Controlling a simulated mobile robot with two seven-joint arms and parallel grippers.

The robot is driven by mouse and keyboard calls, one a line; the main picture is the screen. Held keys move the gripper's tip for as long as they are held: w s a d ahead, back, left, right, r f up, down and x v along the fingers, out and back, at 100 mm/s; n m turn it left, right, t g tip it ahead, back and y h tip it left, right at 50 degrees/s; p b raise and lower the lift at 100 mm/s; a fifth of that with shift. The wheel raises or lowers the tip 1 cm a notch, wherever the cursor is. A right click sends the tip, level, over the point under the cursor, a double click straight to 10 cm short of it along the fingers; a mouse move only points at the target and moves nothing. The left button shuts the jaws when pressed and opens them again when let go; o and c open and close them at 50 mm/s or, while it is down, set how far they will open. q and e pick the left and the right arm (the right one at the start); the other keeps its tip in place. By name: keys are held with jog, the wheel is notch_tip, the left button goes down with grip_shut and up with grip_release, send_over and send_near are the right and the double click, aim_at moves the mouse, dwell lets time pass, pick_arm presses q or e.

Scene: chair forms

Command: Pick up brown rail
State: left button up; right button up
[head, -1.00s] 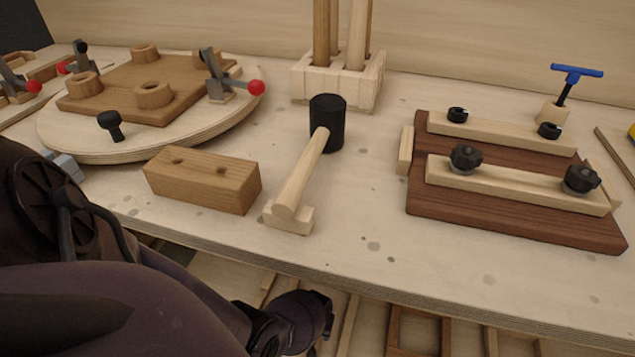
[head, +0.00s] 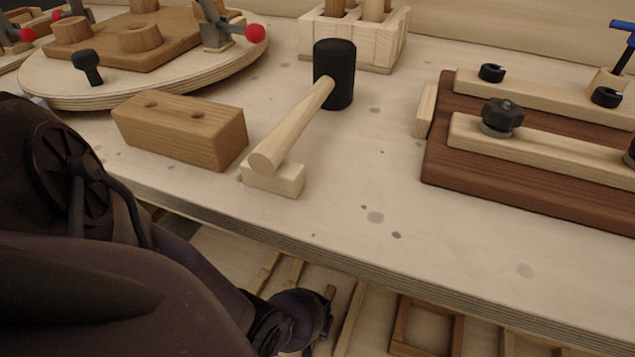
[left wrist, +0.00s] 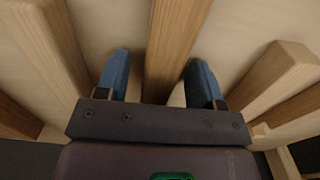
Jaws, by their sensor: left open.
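In the left wrist view a brown rail (left wrist: 174,45) runs lengthwise between the two blue fingertips of my left gripper (left wrist: 160,72). The gripper is open, with a finger on either side of the rail and a visible gap at each side. I cannot tell how deep the rail sits between the fingers; its near end is hidden behind the gripper body. In the head view my left arm reaches down in front of the bench to the lower level, and its fingers are hard to make out there. My right gripper is not in view.
Other wooden rails flank it in the left wrist view, one at left (left wrist: 50,45) and one at right (left wrist: 268,85). Above, the bench (head: 360,215) overhangs the lower level and carries a mallet (head: 334,75), a drilled wooden block (head: 180,132) and a clamped dark board (head: 520,205).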

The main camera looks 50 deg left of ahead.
pick_arm(q)
jog(key=shift+w+r, duration=0.1)
jog(key=c, duration=1.1)
jog(key=shift+o, duration=0.2)
